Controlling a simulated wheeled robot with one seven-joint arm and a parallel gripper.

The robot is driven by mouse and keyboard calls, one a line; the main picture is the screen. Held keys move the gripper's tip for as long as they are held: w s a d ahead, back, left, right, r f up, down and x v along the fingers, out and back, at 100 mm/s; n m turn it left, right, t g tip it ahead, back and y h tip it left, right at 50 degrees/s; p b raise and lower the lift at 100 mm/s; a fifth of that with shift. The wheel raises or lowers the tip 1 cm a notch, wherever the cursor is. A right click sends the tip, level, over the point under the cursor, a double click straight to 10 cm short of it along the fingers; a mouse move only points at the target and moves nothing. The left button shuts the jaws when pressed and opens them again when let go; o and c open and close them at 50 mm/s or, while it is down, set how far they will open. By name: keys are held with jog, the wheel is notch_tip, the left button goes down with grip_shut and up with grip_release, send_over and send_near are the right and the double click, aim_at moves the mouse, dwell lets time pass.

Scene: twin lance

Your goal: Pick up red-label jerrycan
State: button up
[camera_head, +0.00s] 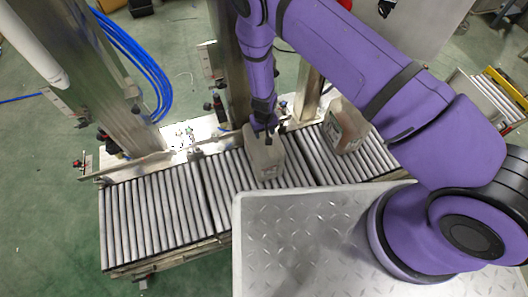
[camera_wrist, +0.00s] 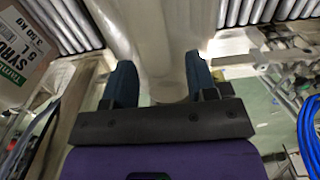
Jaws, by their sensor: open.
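Two pale jerrycans stand on the roller conveyor (camera_head: 150,215). The nearer jerrycan (camera_head: 264,158) is directly under my gripper (camera_head: 265,130); its label is mostly hidden, so I cannot tell its colour. The other jerrycan (camera_head: 346,124) stands to the right, with a reddish-brown label on its side. In the wrist view my gripper (camera_wrist: 160,68) is open, and the pale body of the nearer jerrycan (camera_wrist: 150,30) shows between and beyond the fingers. I cannot tell whether they touch it. A printed jerrycan label (camera_wrist: 22,55) shows at the left edge.
Metal posts (camera_head: 118,85) and a steel side plate with fittings stand behind the conveyor, close to my gripper. Blue hoses (camera_head: 140,55) hang at the left. A checkered metal plate (camera_head: 300,235) lies in front. The left conveyor section is empty.

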jog(key=shift+f, duration=0.8)
jog(key=shift+c, duration=0.2)
grip_shut()
jog(key=shift+r, duration=0.2)
